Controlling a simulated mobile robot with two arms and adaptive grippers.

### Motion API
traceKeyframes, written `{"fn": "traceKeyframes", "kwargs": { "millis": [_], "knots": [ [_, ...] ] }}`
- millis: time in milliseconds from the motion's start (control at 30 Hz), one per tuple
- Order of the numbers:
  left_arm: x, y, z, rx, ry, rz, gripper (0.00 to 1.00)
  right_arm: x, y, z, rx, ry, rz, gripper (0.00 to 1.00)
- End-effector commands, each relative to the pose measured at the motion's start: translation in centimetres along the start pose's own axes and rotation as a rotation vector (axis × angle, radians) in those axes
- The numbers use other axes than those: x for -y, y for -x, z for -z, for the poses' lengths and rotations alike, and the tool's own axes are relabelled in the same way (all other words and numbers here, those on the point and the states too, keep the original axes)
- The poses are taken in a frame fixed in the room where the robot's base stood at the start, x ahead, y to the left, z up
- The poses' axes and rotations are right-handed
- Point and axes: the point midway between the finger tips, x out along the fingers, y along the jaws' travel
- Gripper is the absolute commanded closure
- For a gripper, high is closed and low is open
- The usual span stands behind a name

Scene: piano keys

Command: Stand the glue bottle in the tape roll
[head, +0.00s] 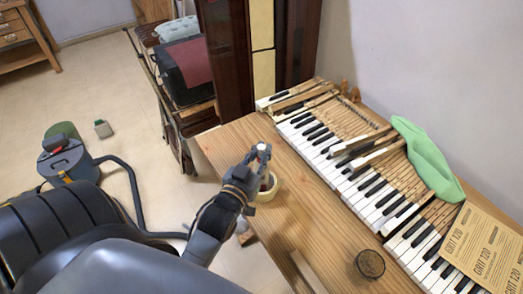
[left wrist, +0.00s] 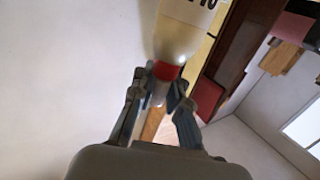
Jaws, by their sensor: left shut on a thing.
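My left gripper (head: 262,160) is over the left edge of the wooden table, just above the tape roll. In the left wrist view, the gripper (left wrist: 158,90) is shut around the red collar and nozzle end of the glue bottle (left wrist: 185,28). The bottle's pale body with dark lettering extends away beyond the fingers. In the head view, the gripper hides most of the bottle. The cream tape roll (head: 273,193) lies on the table, partly covered by my gripper and wrist. I cannot tell whether the bottle's base is inside the ring. My right gripper is not in view.
A piano keyboard (head: 341,178) runs along the table's right side, with a green cloth (head: 427,158) and sandpaper sheets (head: 480,250) on it. A dark round jar (head: 370,264) stands near the front. Bare tabletop (head: 310,225) lies between roll and jar.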

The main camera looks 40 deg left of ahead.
Motion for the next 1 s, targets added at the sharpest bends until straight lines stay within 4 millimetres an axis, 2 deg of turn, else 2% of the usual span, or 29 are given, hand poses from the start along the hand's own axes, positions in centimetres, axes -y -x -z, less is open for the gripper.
{"fn": "traceKeyframes", "kwargs": {
  "millis": [333,367,433,467,833,1000],
  "knots": [
    [0.0,0.0,-0.3,-0.002,0.000,0.000,1.00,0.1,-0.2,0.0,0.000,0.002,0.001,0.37],
    [0.0,0.0,-0.3,-0.001,0.000,0.000,0.80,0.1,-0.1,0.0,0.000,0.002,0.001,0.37],
    [0.0,0.0,-0.3,0.000,0.000,0.000,0.66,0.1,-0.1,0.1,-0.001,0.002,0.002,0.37],
    [0.0,0.0,-0.3,0.000,0.000,0.000,0.63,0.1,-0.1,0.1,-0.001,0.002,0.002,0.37],
    [0.0,0.1,0.0,0.000,0.000,0.000,0.63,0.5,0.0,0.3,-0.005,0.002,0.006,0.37],
    [0.0,2.4,-0.3,0.002,0.001,0.000,0.63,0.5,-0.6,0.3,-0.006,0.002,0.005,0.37]
  ]
}}
